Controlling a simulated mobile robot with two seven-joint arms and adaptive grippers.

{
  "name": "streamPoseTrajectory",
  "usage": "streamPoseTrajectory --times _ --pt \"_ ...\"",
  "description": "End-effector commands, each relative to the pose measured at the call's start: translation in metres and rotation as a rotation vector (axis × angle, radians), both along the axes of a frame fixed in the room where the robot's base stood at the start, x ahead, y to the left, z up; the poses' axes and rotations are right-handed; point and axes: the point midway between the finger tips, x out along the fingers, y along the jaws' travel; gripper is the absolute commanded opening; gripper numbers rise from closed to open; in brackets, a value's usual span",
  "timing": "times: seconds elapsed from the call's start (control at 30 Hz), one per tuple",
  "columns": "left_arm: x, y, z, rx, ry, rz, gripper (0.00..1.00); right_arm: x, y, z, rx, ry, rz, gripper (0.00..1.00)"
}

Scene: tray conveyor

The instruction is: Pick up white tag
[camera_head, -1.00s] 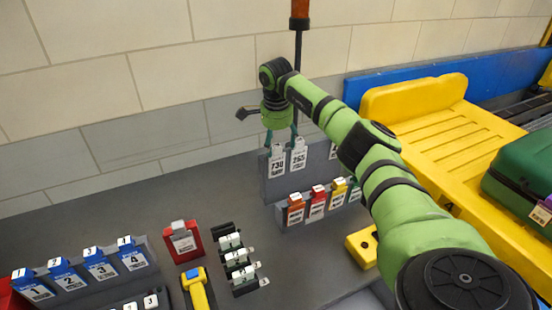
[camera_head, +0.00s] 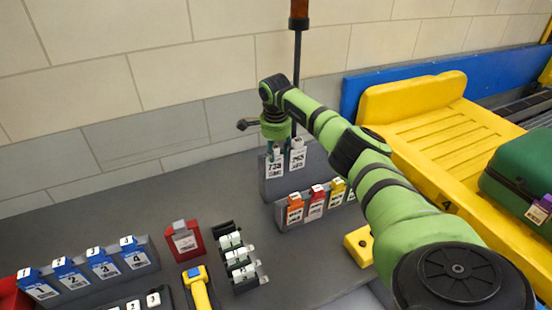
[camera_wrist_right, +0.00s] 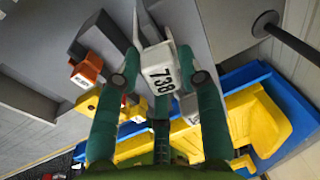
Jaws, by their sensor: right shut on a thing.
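The white tag marked 738 (camera_head: 275,167) stands at the left of the upper row of the grey rack (camera_head: 270,188). In the right wrist view the white tag (camera_wrist_right: 160,72) sits between the two green fingers of my right gripper (camera_wrist_right: 160,78), which is shut on it. In the head view my right gripper (camera_head: 277,148) is directly above this tag, its fingers pointing down. A second white tag marked 265 (camera_head: 297,158) stands just to its right. I cannot tell whether the held tag is clear of the rack. My left gripper is not in view.
Orange, red and yellow tags (camera_head: 316,203) stand in the rack's lower row. Blue numbered tags (camera_head: 103,264), a red holder (camera_head: 184,241) and a yellow scanner-like tool (camera_head: 198,290) lie left. A yellow conveyor tray (camera_head: 440,130) with a green case (camera_head: 520,180) is right. A dark pole (camera_head: 297,80) rises behind the rack.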

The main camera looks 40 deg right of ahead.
Motion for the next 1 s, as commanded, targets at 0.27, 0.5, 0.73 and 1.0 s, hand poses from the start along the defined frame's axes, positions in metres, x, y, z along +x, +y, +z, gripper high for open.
streamPoseTrajectory --times 0.27,0.5,0.73,1.0 --pt "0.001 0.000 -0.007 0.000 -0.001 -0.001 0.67 0.000 0.000 0.010 0.000 -0.002 -0.002 0.00" --pt "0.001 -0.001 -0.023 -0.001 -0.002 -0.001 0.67 -0.002 0.001 0.047 0.000 -0.006 -0.001 0.00" --pt "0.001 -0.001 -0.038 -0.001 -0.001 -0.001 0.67 -0.018 0.004 0.066 -0.001 0.000 0.001 0.00" --pt "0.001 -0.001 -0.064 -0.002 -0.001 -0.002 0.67 -0.064 0.019 0.064 -0.004 0.001 0.001 0.00"
